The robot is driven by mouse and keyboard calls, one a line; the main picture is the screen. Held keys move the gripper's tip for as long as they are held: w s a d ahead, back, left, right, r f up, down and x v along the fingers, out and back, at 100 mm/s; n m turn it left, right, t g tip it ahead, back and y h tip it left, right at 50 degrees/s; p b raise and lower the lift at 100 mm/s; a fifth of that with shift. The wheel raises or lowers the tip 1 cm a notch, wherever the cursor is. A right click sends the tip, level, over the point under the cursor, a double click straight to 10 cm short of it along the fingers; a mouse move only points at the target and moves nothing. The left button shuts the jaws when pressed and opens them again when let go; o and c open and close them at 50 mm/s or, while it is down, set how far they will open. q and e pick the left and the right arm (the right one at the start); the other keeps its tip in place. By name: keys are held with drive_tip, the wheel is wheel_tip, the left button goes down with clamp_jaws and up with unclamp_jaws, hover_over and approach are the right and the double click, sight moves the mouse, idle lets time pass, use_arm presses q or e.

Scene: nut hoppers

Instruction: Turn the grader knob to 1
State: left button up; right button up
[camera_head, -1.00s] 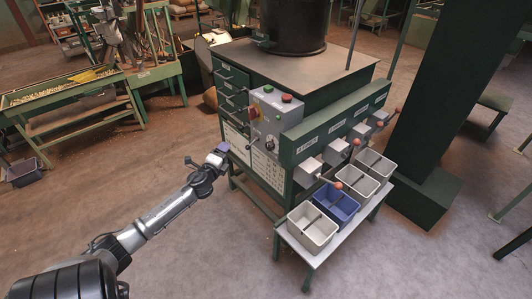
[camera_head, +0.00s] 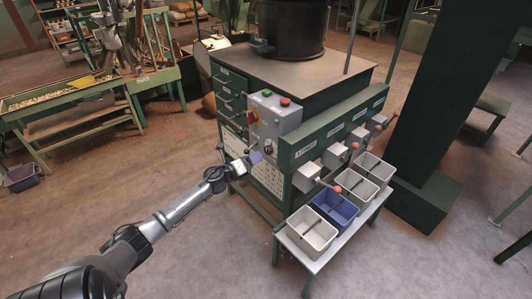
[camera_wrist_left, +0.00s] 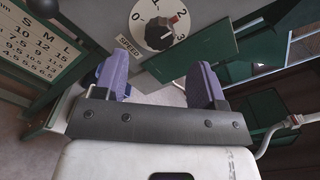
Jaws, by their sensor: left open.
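The grader knob (camera_wrist_left: 158,32) is a black round knob on a white dial marked 0, 1, 2 and 3, labelled SPEED, at the top of the left wrist view. Its red-tipped pointer is turned toward the 2. In the head view the dial's grey control panel (camera_head: 283,119) is on the machine's front left corner. My left gripper (camera_head: 256,158) is just in front of the lower panel. In the left wrist view its purple fingers (camera_wrist_left: 160,82) are wide apart and empty, with the dial beyond them and apart from them. My right gripper is not in view.
A size chart (camera_wrist_left: 38,50) is left of the dial. Hopper levers project above several bins, one of them blue (camera_head: 337,207), on a low bench.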

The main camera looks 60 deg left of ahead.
sight(266, 151)
use_arm(q)
drive_tip(key=shift+w+a+b, duration=0.15)
drive_tip(key=shift+w, duration=0.95)
drive_tip(key=shift+w+a+b, duration=0.1)
drive_tip(key=shift+w+a, duration=0.1)
drive_tip(key=shift+w, duration=0.95)
drive_tip(key=shift+w+a+b, duration=0.15)
drive_tip(key=shift+w, duration=0.95)
drive_tip(key=shift+c, duration=0.4)
drive_tip(key=c, duration=0.8)
drive_tip(key=shift+c, duration=0.2)
drive_tip(key=shift+n, duration=0.3)
